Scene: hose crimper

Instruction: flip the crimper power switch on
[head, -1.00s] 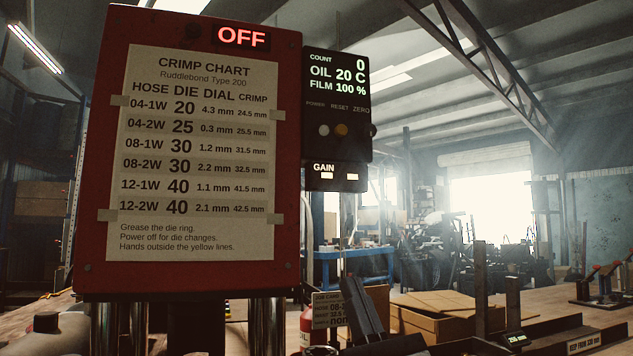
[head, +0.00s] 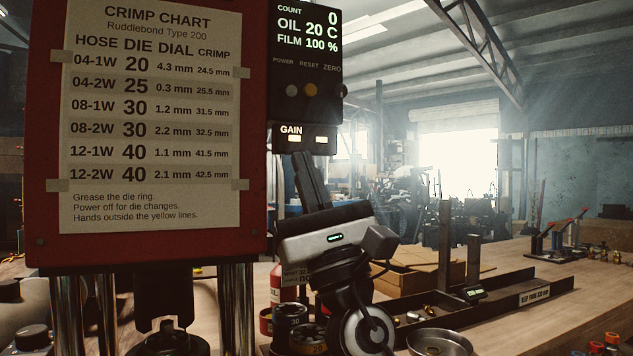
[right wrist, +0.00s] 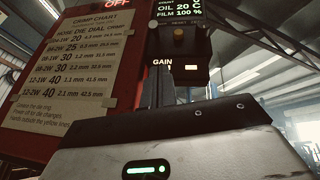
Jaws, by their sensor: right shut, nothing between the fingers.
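The red crimper (head: 45,225) with its crimp chart fills the left of the head view. Its black control box (head: 300,20) has a grey knob under the POWER label (head: 291,90), with a yellow one under RESET beside it. In the right wrist view a red lit sign (right wrist: 117,3) is cut off at the top edge. My right gripper (head: 306,160) is shut and empty, its fingers pointing up just below the control box and apart from the power knob. It also shows in the right wrist view (right wrist: 160,78), below the GAIN lights. My left gripper is out of view.
An open cardboard box (head: 400,282) and a dark rail with uprights (head: 473,255) stand on the wooden bench to the right. Dark dies (head: 290,318) and a metal bowl (head: 440,342) are near the front. The bench at right has some bare room.

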